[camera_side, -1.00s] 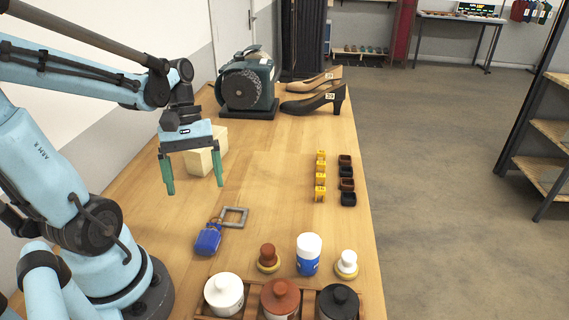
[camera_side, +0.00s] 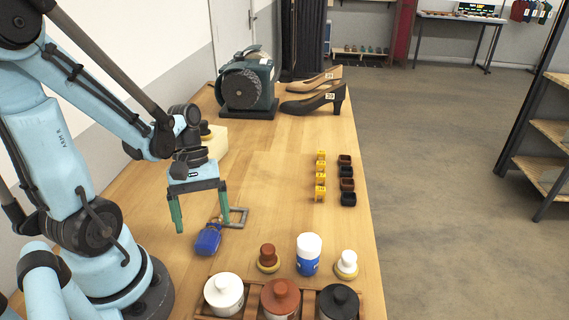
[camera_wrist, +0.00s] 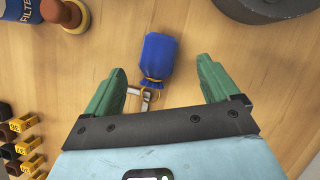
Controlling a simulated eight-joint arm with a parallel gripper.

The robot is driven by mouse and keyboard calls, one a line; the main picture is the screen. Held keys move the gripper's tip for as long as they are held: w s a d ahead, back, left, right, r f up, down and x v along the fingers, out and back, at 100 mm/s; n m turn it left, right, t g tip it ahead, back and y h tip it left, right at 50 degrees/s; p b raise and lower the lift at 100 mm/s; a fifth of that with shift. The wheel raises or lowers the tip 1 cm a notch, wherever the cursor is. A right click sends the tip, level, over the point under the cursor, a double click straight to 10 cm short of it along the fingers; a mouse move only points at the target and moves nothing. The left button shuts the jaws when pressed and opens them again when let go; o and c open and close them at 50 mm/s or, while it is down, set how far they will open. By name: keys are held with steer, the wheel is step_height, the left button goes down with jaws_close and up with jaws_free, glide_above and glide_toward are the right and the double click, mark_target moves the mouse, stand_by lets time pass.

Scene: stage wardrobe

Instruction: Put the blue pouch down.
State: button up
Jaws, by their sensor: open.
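The blue pouch (camera_side: 208,239) lies on the wooden table, its tied neck beside a grey square frame (camera_side: 239,217). My gripper (camera_side: 202,219) is open and empty, above the table just behind and left of the pouch in the side view. In the wrist view the pouch (camera_wrist: 158,57) shows ahead of and between the green fingertips of my gripper (camera_wrist: 160,72). Its yellow tie faces the gripper. The frame is partly hidden behind the gripper's bar there.
Brushes (camera_side: 268,259), a blue-and-white bottle (camera_side: 308,255) and a rack of lidded jars (camera_side: 281,297) stand at the near end. Small yellow markers (camera_side: 320,178) and dark blocks (camera_side: 347,184) line the right. A machine (camera_side: 247,86), heeled shoes (camera_side: 318,98) and a pale block (camera_side: 217,143) are farther back.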

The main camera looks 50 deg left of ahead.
mark_target(206, 233)
steer(key=shift+x, duration=1.9)
steer(key=c, duration=1.2)
steer(key=shift+r, duration=0.1)
